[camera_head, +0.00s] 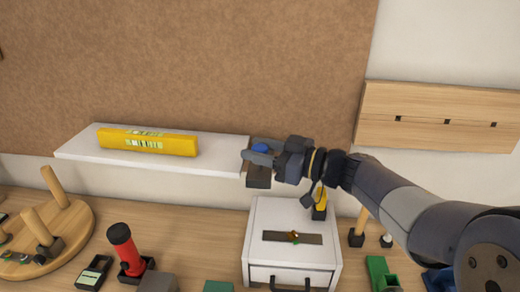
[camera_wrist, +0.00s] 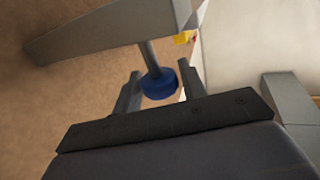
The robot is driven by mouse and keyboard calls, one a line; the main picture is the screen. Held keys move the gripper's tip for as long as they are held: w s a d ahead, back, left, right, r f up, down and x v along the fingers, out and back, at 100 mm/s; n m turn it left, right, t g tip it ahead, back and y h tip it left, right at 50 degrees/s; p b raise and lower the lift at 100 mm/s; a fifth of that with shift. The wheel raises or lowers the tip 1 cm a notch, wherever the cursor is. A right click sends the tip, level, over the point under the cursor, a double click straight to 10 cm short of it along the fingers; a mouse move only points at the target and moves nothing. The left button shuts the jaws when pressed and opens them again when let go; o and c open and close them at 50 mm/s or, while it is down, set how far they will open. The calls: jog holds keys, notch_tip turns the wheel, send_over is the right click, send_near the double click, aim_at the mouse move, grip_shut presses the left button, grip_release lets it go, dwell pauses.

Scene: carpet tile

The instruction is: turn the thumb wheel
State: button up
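The thumb wheel is a small blue wheel (camera_wrist: 159,84) on a grey shaft. In the wrist view it sits between the two fingers of my gripper (camera_wrist: 159,72), with a narrow gap at the left finger and the right finger very close. I cannot tell whether the right finger touches it. In the head view the blue wheel (camera_head: 261,147) shows just above my gripper (camera_head: 257,158), at the right end of the white shelf. My gripper is open around the wheel. The lower part of the wheel's mounting is hidden behind my gripper in the head view.
A yellow level (camera_head: 148,143) lies on the white shelf (camera_head: 215,158). A peg rail (camera_head: 440,105) hangs at right.

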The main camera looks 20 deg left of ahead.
jog(key=c, duration=0.6)
jog(key=shift+r+m+t, duration=0.1)
jog(key=shift+m+t, duration=0.2)
jog(key=shift+t, duration=0.1)
